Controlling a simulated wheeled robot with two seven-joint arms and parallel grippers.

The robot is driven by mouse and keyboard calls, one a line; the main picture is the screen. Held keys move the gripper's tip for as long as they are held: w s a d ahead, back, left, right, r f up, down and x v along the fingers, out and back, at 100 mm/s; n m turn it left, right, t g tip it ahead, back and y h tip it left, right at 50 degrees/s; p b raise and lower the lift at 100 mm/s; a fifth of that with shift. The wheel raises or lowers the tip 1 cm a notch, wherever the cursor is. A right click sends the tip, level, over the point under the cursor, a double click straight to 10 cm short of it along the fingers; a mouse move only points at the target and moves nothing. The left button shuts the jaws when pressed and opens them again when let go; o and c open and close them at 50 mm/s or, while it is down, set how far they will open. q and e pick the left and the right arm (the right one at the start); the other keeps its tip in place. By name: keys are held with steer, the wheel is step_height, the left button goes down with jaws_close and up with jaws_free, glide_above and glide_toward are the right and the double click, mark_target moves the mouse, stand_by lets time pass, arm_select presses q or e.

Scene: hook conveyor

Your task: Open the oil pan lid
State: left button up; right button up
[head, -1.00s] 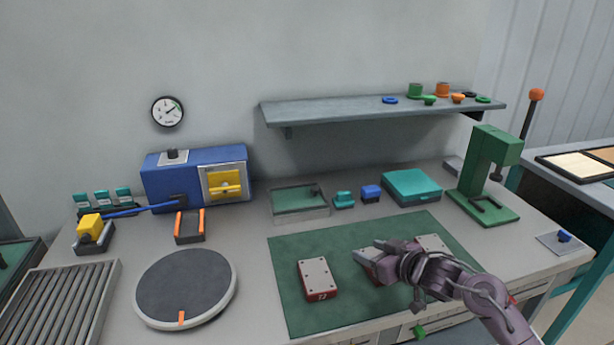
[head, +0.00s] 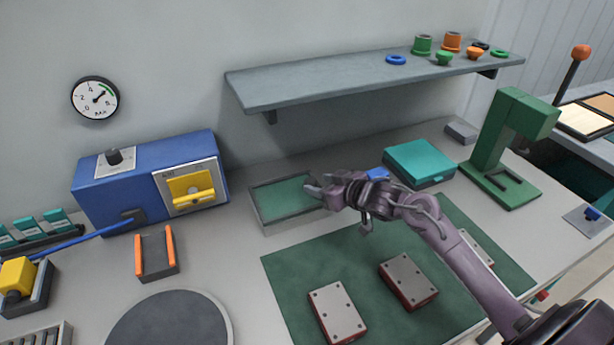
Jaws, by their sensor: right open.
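The oil pan appears to be the shallow grey-rimmed rectangular pan (head: 262,217) at the back middle of the bench, with a green surface showing inside. Its lid seems see-through or flush, and I cannot make out its edge clearly. The dark knob at its right end is hidden behind my right gripper (head: 309,188). My right gripper is open, and its fingertips overlap the right end of the pan in the head view. I cannot tell whether they touch the knob. My left gripper is not in view.
A blue machine (head: 130,183) stands left. A shelf (head: 330,82) hangs above. The green mat (head: 300,265) holds red-sided plates (head: 338,308). A green press (head: 489,165) stands right.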

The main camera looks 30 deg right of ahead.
mark_target(310, 181)
steer(key=x, duration=0.4)
steer(key=shift+r, duration=0.1)
steer(key=shift+w+a+f, duration=0.1)
steer(key=shift+w+f, duration=0.1)
steer(key=shift+w, duration=0.3)
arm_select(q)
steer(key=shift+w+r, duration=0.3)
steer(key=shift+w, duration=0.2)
arm_select(e)
jaws_close()
